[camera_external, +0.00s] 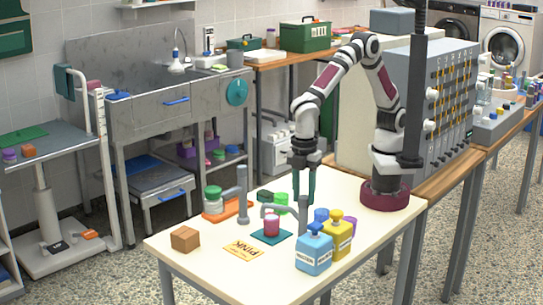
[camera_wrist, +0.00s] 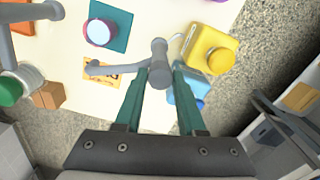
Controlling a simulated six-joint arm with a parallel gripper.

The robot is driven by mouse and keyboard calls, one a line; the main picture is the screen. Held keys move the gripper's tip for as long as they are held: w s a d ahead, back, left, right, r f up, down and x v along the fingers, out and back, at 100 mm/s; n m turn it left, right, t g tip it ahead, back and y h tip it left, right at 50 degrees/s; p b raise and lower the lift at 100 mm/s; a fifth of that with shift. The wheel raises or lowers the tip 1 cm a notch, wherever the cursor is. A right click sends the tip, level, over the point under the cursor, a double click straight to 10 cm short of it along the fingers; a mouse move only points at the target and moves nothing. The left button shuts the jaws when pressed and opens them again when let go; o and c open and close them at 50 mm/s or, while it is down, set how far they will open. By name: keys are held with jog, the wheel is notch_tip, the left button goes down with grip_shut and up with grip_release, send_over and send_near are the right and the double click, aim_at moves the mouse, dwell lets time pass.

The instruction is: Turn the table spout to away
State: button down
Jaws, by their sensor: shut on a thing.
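The grey table spout (camera_external: 302,217) stands on the white table, and its arm points left toward the pink cup. In the wrist view the spout's post (camera_wrist: 159,62) is between my teal fingers, and its arm reaches left over the card. My gripper (camera_external: 304,199) points down at the top of the post, shut on it. The pink cup (camera_external: 271,226) stands on a teal mat (camera_external: 285,237), and its round top (camera_wrist: 100,32) shows in the wrist view. I cannot tell from these frames whether the spout's end is directly over the cup.
A blue bottle (camera_external: 313,252) and a yellow bottle (camera_external: 339,235) stand close right of the spout. A second grey spout (camera_external: 241,184) stands behind left by a jar on an orange mat (camera_external: 226,212). A yellow card (camera_external: 243,250) and brown box (camera_external: 185,239) lie at the front left.

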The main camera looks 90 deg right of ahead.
jog(key=n, duration=1.3)
dwell(0.5)
jog(key=c, duration=0.5)
grip_release()
jog(key=shift+r, duration=0.1)
notch_tip(320, 180, up, 16)
jog(key=shift+w, duration=0.1)
